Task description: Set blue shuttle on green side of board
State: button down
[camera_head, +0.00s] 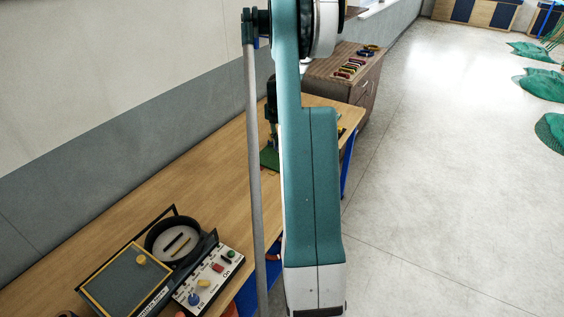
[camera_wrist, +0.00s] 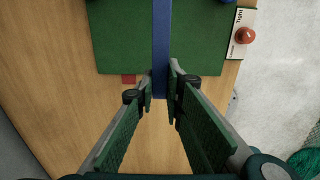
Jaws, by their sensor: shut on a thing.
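In the wrist view, my gripper (camera_wrist: 160,86) is shut on a long, flat blue shuttle (camera_wrist: 161,45). The shuttle runs up the picture from between the fingertips and out at the top edge. It lies over the green surface of the board (camera_wrist: 120,40); I cannot tell whether it touches it. In the head view, part of the green board (camera_head: 268,159) shows on the table, and my arm hides the rest. The shuttle cannot be made out there.
A white plate with a red knob (camera_wrist: 246,36) stands right of the board. A small red piece (camera_wrist: 128,79) is at its near edge. On the wooden table (camera_head: 190,165) are a round black tray (camera_head: 172,240) and a control panel (camera_head: 208,279). A cabinet (camera_head: 345,75) holds several coloured items.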

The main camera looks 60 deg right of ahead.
jog(key=shift+f, duration=3)
jog(key=shift+f, duration=0.1)
jog(key=shift+f, duration=1.8)
jog(key=shift+f, duration=0.1)
jog(key=c, duration=2.5)
grip_release()
jog(key=shift+o, duration=0.4)
jog(key=shift+r, duration=6.15)
